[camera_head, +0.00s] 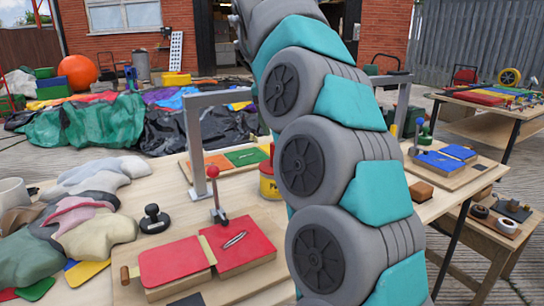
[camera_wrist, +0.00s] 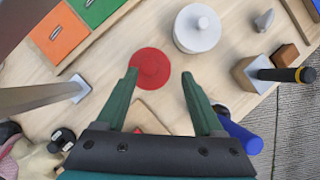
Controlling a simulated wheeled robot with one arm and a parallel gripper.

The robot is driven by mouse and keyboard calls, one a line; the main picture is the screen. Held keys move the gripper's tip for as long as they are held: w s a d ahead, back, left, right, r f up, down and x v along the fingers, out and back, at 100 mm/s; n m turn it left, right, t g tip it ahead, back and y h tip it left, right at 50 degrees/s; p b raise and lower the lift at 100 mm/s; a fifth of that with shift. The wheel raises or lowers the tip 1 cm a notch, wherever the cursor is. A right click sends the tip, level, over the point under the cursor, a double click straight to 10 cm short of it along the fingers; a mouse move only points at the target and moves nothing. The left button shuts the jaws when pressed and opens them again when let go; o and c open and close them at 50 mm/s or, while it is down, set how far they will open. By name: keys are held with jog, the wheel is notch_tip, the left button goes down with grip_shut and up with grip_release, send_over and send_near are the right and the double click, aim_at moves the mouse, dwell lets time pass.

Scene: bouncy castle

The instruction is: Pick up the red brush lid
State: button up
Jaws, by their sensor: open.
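The red brush lid (camera_wrist: 150,66) is a round red disc with a faint inner ring, seen from above in the wrist view. My gripper (camera_wrist: 159,76) is open and empty. Its two green fingers reach toward the lid, with the left fingertip close to the lid's lower left edge in the picture and the right fingertip clear of it to the right. I cannot tell the height between them. In the head view a yellow can with a red top (camera_head: 267,168) stands partly behind my arm and seems to carry this lid. My arm hides the gripper there.
A pale lidded pot (camera_wrist: 197,38) stands beyond the lid, to its right. A grey metal post (camera_wrist: 40,101) rises at left. A wooden block with a black-handled tool (camera_wrist: 287,74) and a blue handle (camera_wrist: 238,136) lie right. Bare wood surrounds the lid.

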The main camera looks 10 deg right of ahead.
aim_at(274, 145)
jog(key=shift+y, duration=0.3)
jog(key=shift+s+a+f+p+x, duration=0.1)
jog(key=shift+a+x, duration=0.2)
jog(key=shift+x, duration=1.05)
jog(key=shift+s+a+f+p+x, duration=0.1)
jog(key=shift+a+x, duration=0.2)
jog(key=shift+x, duration=1.05)
jog(key=shift+s+a+f+p+x, duration=0.1)
jog(key=shift+a+x, duration=0.2)
jog(key=shift+x, duration=1.05)
jog(key=shift+r, duration=0.1)
grip_shut()
